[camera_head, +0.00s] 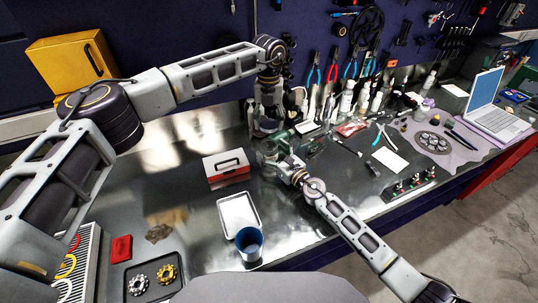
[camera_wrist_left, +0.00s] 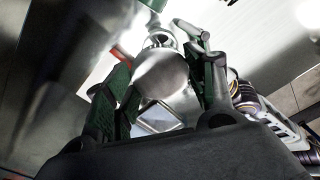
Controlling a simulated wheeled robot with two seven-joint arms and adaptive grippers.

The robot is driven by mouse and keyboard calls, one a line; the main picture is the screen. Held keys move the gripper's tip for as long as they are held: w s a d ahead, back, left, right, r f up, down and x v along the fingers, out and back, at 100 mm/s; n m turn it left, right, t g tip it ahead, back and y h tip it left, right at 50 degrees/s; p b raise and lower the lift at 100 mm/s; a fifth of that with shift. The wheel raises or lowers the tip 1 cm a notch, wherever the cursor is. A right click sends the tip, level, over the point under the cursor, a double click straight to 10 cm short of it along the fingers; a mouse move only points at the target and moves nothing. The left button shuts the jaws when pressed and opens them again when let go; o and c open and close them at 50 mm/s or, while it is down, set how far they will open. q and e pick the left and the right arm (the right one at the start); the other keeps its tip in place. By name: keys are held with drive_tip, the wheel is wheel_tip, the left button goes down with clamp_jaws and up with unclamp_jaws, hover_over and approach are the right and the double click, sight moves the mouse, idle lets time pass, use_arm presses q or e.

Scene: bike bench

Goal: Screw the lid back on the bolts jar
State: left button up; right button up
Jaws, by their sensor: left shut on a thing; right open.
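My left gripper (camera_head: 264,130) points down over the middle of the bench. In the left wrist view its green-padded fingers (camera_wrist_left: 160,62) are shut on a round, shiny metal thing (camera_wrist_left: 162,78), which looks like the lid. A glassy, clear shape (camera_head: 268,151), which looks like the bolts jar, is just below the left gripper and is partly hidden by the grippers. My right gripper (camera_head: 284,160) is open, low over the bench beside this jar. I cannot tell whether the lid touches the jar's rim.
A red and white box (camera_head: 226,170) stands left of the grippers. A white tray (camera_head: 239,213) and a blue cup (camera_head: 249,244) are nearer. Bottles (camera_head: 347,97) and tools crowd the back. A laptop (camera_head: 487,92) is at the far right.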

drive_tip(key=shift+x, duration=0.8)
drive_tip(key=shift+c, duration=0.2)
drive_tip(key=c, duration=1.5)
use_arm(q)
drive_tip(key=shift+f, duration=2.5)
drive_tip(key=shift+f, duration=0.1)
drive_tip(key=shift+f, duration=0.75)
drive_tip(key=shift+f, duration=0.6)
